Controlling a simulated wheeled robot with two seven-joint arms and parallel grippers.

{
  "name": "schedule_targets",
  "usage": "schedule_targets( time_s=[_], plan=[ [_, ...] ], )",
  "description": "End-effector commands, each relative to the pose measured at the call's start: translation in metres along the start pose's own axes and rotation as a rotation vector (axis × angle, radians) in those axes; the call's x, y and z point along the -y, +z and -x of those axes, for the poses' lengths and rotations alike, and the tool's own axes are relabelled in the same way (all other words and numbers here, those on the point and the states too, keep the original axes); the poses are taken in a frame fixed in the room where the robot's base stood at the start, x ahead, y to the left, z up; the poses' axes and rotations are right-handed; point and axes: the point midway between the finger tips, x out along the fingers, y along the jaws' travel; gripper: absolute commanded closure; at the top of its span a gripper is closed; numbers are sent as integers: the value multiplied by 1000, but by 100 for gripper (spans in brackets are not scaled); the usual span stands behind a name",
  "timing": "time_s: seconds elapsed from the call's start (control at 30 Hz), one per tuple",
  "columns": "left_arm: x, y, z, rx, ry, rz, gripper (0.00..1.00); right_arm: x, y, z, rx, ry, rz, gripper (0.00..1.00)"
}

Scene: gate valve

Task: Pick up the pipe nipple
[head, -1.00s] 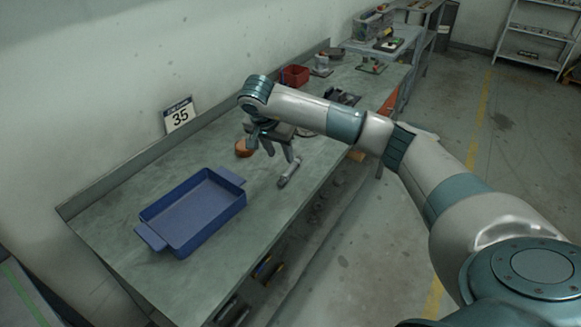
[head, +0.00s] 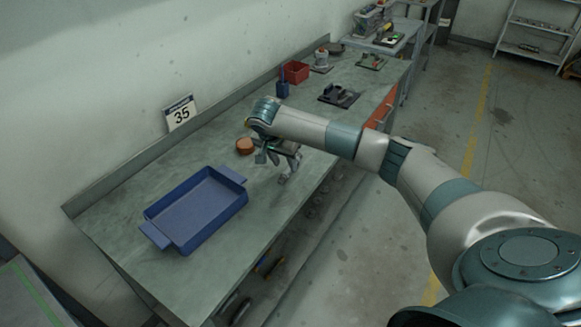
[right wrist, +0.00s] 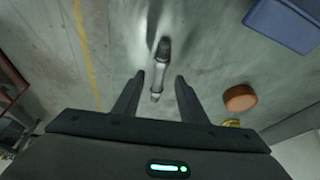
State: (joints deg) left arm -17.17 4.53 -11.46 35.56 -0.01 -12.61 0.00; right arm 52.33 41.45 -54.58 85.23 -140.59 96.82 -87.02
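The pipe nipple (right wrist: 158,80) is a short grey metal pipe with a dark end, lying on the workbench (head: 130,262). In the head view the nipple (head: 294,167) is partly hidden by my right gripper (head: 277,166). In the right wrist view my right gripper (right wrist: 156,92) is open. Its two fingers stand apart, with the nipple's near end showing between them and the rest reaching beyond. Contact cannot be made out. My left gripper is in neither view.
A blue tray (head: 153,214) stands on the bench to the left. An orange-brown round piece (head: 245,146) lies close behind the gripper. A red bin (head: 296,72) and a dark fixture (head: 339,95) are farther along. The bench's front edge is close to the nipple.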

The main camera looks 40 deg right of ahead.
Motion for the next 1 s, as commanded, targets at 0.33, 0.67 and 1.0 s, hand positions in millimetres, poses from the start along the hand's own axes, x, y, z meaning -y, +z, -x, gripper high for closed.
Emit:
schedule_targets(
  time_s=[0.33, 0.67, 1.0],
  plan=[
    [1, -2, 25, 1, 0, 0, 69, -1, 1, -35, 3, 3, -1, 62],
    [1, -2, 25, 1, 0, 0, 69, 0, 1, -41, 1, 0, 0, 62],
    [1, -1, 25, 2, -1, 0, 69, 0, 1, -41, 1, 1, 0, 88]
  ],
)
